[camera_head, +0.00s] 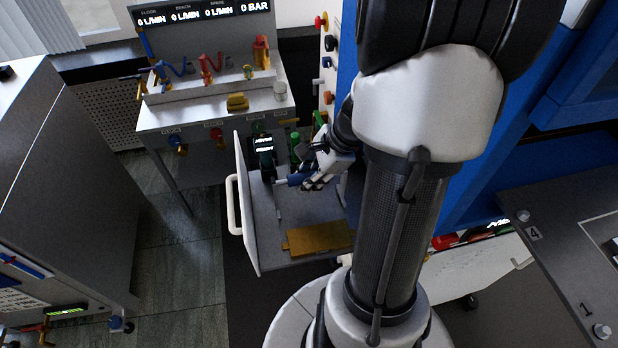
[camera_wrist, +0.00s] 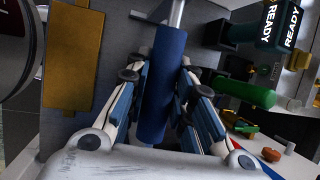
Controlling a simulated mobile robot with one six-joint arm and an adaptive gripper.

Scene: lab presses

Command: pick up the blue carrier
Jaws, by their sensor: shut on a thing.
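The blue carrier shows in the wrist view as a blue cylinder (camera_wrist: 163,85) with a metal rod at its far end. My gripper (camera_wrist: 161,88) is shut on it, with one blue-padded finger on each side. In the head view, my gripper (camera_head: 312,178) is inside the open drawer, and only a small blue part of the carrier (camera_head: 296,179) shows beside the fingers. The carrier lies along the gripper's pointing direction. Whether it touches the drawer floor cannot be told.
The open grey drawer (camera_head: 247,205) has a white handle and a tall front panel. A yellow-brown block (camera_head: 318,237) lies in it. A dark device reading READY (camera_head: 264,150) and a green cylinder (camera_wrist: 245,93) stand close by. A bench with valves (camera_head: 215,115) is behind.

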